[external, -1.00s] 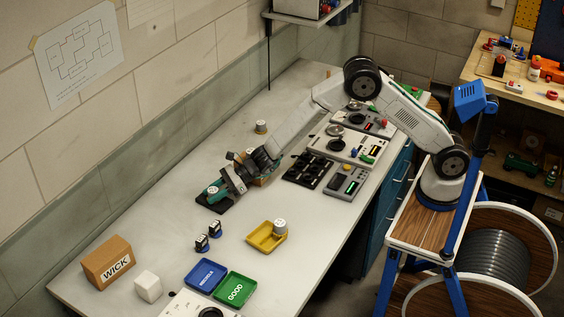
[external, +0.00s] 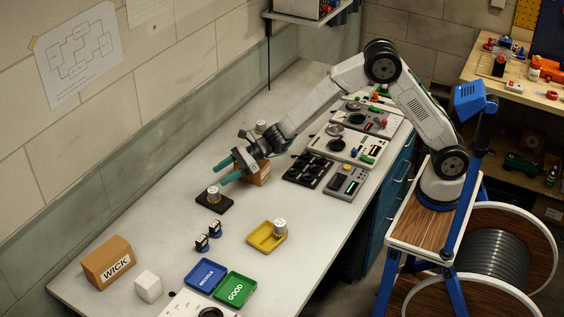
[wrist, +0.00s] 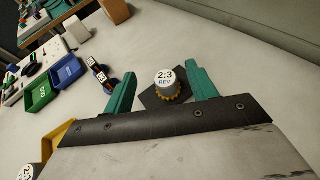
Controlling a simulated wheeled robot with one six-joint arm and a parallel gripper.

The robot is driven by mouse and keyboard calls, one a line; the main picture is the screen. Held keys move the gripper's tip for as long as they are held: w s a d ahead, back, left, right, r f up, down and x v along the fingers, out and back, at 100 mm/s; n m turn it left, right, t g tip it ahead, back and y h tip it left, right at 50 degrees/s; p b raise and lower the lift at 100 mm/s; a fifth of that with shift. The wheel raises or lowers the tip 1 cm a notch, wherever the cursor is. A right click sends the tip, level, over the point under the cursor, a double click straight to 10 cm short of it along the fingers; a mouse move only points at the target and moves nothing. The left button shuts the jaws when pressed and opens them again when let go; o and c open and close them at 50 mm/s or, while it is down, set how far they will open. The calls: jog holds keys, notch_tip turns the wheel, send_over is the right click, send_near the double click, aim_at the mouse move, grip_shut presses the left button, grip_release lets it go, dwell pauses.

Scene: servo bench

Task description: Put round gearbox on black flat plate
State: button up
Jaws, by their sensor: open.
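A round gearbox (external: 213,194) with a pale top and a brass-coloured toothed base stands upright on the black flat plate (external: 225,207). In the wrist view the gearbox (wrist: 165,85) has a white cap marked "2:3 REV", and corners of the dark plate (wrist: 149,99) show around it. My gripper (external: 221,173) has green fingers spread apart, with nothing between them. It is above and behind the gearbox in the external view, clear of it. In the wrist view the fingers of my gripper (wrist: 161,90) appear on either side of the gearbox.
A second round gearbox (external: 280,227) stands in a yellow tray (external: 264,243). Another round part (external: 260,127) is partly hidden behind my arm. Two small dark servos (external: 208,236), a blue tray (external: 206,276) and a green tray (external: 235,290) lie nearer. A cardboard box (external: 262,173) is beside my gripper.

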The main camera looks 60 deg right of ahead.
jog(key=s+d+r+n+g+y, duration=0.1)
jog(key=s+d+r+n, duration=0.15)
jog(key=r, duration=0.25)
jog(key=s+d+r+n, duration=0.2)
jog(key=s+r+n, duration=0.1)
jog(key=r, duration=0.3)
jog(key=s+d+r+n+g, duration=0.2)
jog(key=s+d+r+n, duration=0.15)
jog(key=s, duration=0.25)
jog(key=s+d+r+n+g, duration=0.1)
jog(key=s+d+r+n, duration=0.1)
jog(key=s+d+n, duration=0.35)
jog(key=s+d+f+n+g+h, duration=0.1)
jog(key=s+d+n+h, duration=0.4)
jog(key=s+d, duration=0.8)
jog(key=s+d+f+n+g+h, duration=0.1)
jog(key=s+d+f+n+h, duration=0.2)
jog(key=s+d, duration=1.1)
jog(key=s+n+h, duration=0.1)
jog(key=n+h, duration=0.1)
jog(key=h, duration=0.1)
jog(key=shift+s+f+n+g+h, duration=0.2)
jog(key=shift+n+g+h, duration=0.1)
jog(key=shift+n+h, duration=0.1)
